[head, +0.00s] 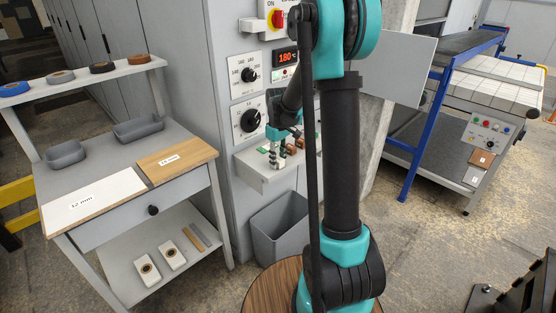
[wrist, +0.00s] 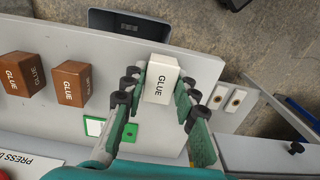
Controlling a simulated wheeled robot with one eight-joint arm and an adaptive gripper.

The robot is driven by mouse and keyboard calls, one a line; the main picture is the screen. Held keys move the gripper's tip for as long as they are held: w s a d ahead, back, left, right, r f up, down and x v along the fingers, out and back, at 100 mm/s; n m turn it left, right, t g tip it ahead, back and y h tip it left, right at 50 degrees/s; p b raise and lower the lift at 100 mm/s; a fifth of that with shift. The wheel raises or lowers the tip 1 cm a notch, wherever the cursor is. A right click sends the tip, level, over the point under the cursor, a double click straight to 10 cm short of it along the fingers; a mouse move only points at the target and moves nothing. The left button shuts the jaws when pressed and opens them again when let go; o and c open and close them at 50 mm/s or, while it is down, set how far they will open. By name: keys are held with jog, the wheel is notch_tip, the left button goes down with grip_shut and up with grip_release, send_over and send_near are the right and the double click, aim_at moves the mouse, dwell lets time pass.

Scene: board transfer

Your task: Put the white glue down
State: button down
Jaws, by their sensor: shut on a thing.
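The white glue (wrist: 160,80) is a small white block lettered GLUE, seen in the wrist view between the two fingers of my gripper (wrist: 162,85). The gripper is shut on it, with a finger on either side. The block is over the grey shelf (wrist: 60,42), near the shelf's outer edge; I cannot tell whether it touches the shelf. In the head view my gripper (head: 282,146) is at the shelf (head: 262,178) on the machine's front, and the fingers largely hide the white glue there.
Two brown glue blocks (wrist: 72,83) (wrist: 24,72) stand left on the shelf in the wrist view. A green-framed card (wrist: 97,127) lies near the gripper. A grey bin (head: 280,228) stands below the shelf. A side table (head: 190,190) with boards is at left.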

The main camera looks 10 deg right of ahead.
jog(key=c, duration=1.6)
grip_release()
jog(key=shift+f, duration=0.1)
jog(key=shift+c, duration=0.2)
jog(key=o, duration=0.5)
jog(key=shift+c, duration=0.2)
